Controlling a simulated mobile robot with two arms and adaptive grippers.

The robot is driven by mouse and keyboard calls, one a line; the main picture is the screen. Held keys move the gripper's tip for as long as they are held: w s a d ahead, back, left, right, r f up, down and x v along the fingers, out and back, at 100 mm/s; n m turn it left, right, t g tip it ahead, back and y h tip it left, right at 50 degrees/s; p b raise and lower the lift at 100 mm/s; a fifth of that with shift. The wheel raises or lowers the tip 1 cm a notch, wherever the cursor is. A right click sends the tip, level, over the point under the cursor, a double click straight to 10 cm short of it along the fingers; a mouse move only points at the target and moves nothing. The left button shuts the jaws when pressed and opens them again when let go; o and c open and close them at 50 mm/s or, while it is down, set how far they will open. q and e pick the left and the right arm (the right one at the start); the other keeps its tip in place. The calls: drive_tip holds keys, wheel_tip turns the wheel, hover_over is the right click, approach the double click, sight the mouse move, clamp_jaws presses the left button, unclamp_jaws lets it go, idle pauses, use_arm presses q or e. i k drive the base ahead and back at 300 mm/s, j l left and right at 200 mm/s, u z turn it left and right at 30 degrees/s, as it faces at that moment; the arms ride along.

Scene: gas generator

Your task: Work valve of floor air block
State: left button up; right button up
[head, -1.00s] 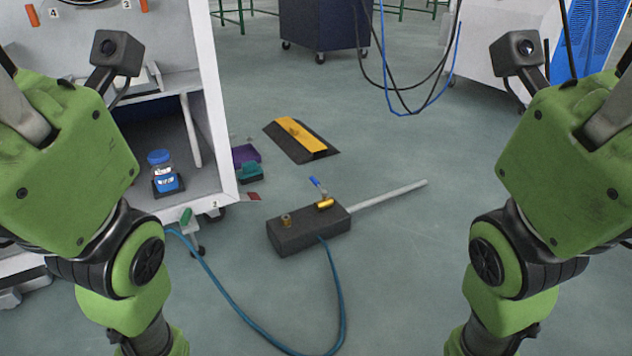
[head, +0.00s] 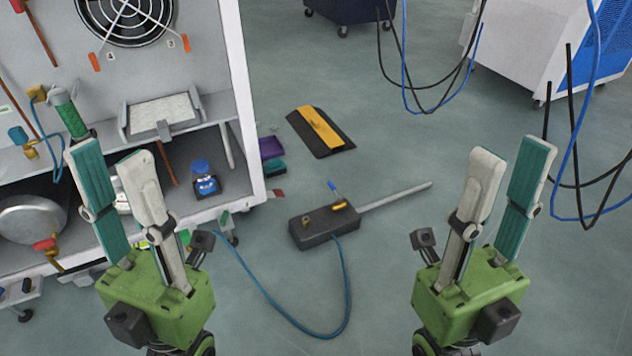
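The floor air block (head: 322,229) is a dark box on the floor near the middle of the head view. Its valve has a brass body (head: 340,205) and a blue lever (head: 333,187) that sticks up and leans left. A brass fitting (head: 306,219) stands on its left part. A grey bar (head: 396,195) runs from it to the right, and a blue hose (head: 346,290) leaves its front. My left gripper (head: 112,172) points up at the left, fingers apart and empty. My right gripper (head: 508,170) points up at the right, fingers apart and empty. Neither touches the block.
A grey cabinet (head: 243,100) with shelves, a fan and a blue-capped jar (head: 205,180) stands at left. A yellow and black ramp (head: 320,132) lies behind the block. Black and blue cables (head: 574,130) hang at right. The floor around the block is mostly clear.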

sight(338, 196)
drive_tip(key=i+l+u, duration=0.25)
drive_tip(key=l+u, duration=0.25)
drive_tip(key=l, duration=0.15)
drive_tip(key=i+l+u, duration=0.25)
drive_tip(key=l, duration=0.15)
drive_tip(key=i+l, duration=0.15)
drive_tip(key=l, duration=0.5)
drive_tip(key=i+l+u, duration=0.1)
drive_tip(key=l, duration=0.6)
drive_tip(key=i+l, duration=0.15)
drive_tip(key=l, duration=0.5)
drive_tip(key=i+l+u, duration=0.1)
drive_tip(key=l, duration=0.6)
drive_tip(key=i+l, duration=0.1)
drive_tip(key=l, duration=0.6)
